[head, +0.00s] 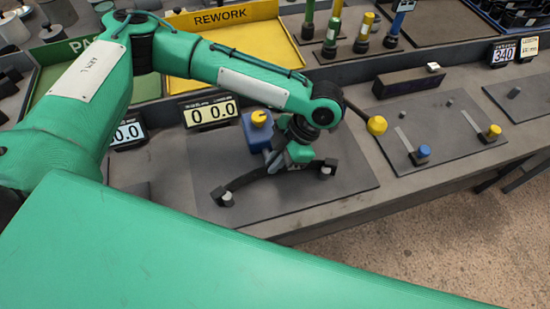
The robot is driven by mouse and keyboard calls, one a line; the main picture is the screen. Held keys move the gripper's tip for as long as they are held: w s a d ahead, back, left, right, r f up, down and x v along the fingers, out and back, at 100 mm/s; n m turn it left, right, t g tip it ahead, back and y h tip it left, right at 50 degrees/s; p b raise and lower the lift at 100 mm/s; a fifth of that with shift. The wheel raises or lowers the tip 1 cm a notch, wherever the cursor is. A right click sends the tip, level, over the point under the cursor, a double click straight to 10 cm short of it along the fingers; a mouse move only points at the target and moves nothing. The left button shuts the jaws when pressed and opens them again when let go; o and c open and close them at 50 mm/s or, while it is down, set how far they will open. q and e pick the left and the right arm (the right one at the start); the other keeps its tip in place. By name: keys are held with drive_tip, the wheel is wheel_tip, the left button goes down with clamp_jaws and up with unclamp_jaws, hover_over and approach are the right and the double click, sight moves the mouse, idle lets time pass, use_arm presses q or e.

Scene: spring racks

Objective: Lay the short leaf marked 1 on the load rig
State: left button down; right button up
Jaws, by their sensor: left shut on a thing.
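The load rig is a dark plate (355,180) with a blue block (257,132) topped by a yellow knob, and two supports with pale tops, at left (227,198) and right (326,170). A dark, curved leaf (243,180) spans from the left support toward the right one. My left gripper (283,160) is over the middle of the rig, beside the blue block, shut on the leaf. The gripper hides the leaf's middle. No number shows on the leaf, and I cannot tell whether its ends touch the supports. My right gripper is out of view.
A display reading 0 0.0 (211,112) stands behind the rig. A yellow REWORK tray (285,58) and a green tray (145,88) lie behind. At right is a plate with blue and yellow knobs (440,115). The bench's front edge is near the rig.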

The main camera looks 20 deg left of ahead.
use_arm(q)
drive_tip(key=shift+f, duration=0.1)
idle(0.3)
drive_tip(key=c, duration=1)
unclamp_jaws()
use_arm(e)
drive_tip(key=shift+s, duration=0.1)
use_arm(q)
wheel_tip(320, 180, up, 3)
drive_tip(key=p, duration=0.3)
drive_tip(key=shift+s, duration=0.1)
wheel_tip(320, 180, up, 5)
drive_tip(key=p, duration=0.5)
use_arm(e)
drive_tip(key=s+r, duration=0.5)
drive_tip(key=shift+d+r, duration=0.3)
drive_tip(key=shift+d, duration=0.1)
